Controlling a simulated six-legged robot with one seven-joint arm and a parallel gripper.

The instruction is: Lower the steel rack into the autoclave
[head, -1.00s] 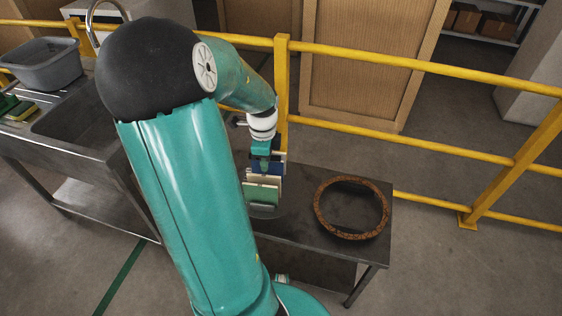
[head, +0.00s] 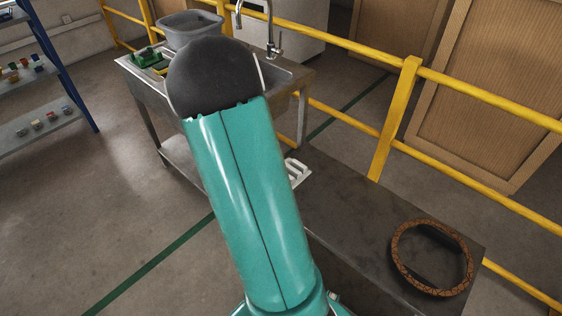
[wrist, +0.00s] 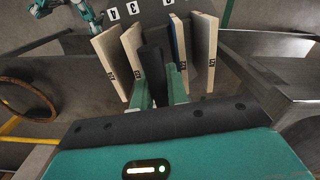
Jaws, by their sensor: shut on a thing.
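In the wrist view, my gripper (wrist: 160,90) has its two green fingers shut on the dark upright handle of the steel rack (wrist: 153,62). Pale tiles (wrist: 111,66) with number labels stand on both sides of the handle; one has a blue face. A grey part with white number tags shows behind them. In the head view my arm hides the gripper and most of the rack; a small pale slotted piece (head: 297,171) shows beside the arm, perhaps part of the load. I cannot make out the autoclave for certain in either view.
A cracked brown ring (head: 397,262) lies on the dark low table (head: 345,215), right of my arm. A steel sink bench (head: 145,92) with a grey tub (head: 190,27) stands behind left. A yellow railing (head: 396,118) runs behind the table. Blue shelving (head: 75,85) is far left.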

